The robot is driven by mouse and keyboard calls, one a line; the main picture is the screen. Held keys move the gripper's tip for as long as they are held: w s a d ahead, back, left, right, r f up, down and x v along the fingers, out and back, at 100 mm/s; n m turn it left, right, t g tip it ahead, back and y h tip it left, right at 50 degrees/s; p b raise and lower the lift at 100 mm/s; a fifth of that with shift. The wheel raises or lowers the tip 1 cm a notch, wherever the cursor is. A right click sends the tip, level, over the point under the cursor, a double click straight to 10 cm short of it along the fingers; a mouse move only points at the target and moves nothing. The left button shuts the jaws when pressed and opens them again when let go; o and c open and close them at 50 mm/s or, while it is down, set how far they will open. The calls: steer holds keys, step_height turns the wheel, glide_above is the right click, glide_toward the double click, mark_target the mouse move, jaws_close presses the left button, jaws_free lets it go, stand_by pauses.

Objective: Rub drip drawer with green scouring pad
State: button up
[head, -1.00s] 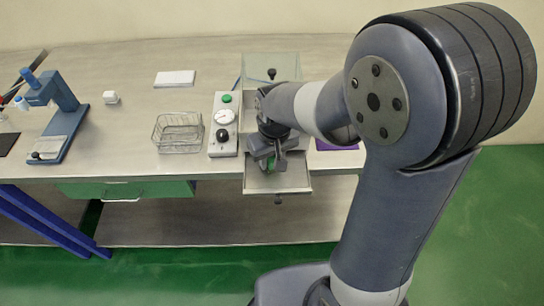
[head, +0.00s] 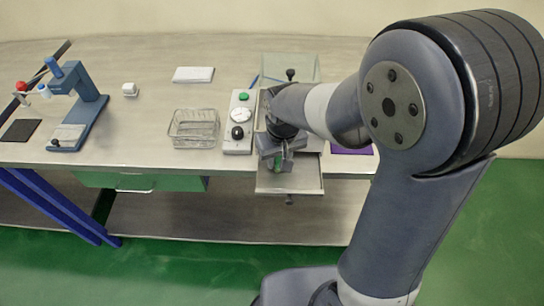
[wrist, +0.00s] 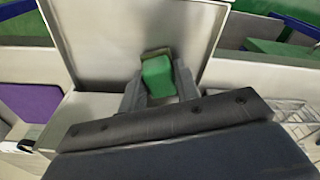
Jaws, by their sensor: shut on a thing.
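The drip drawer (head: 308,185) is a shallow grey metal tray, pulled out at the table's front edge below a clear-walled case (head: 303,68). My gripper (head: 278,163) is over the drawer and points down. It is shut on the green scouring pad (wrist: 157,77), which sits between the two fingers in the wrist view. The pad's lower end is at or very close to the drawer floor (wrist: 110,35); I cannot tell if it touches. In the head view my gripper hides most of the pad.
Left of the drawer stand a control box (head: 239,124) with a green button and gauge, and a wire basket (head: 194,128). A purple mat (head: 352,150) lies to the right. A blue press (head: 80,105) stands far left. A green drawer (head: 150,182) hangs under the table.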

steer(key=shift+d, duration=0.85)
steer(key=shift+r, duration=0.1)
steer(key=shift+r+p, duration=2.4)
steer(key=shift+r, duration=0.55)
step_height(320, 180, up, 3)
steer(key=shift+p, duration=1.2)
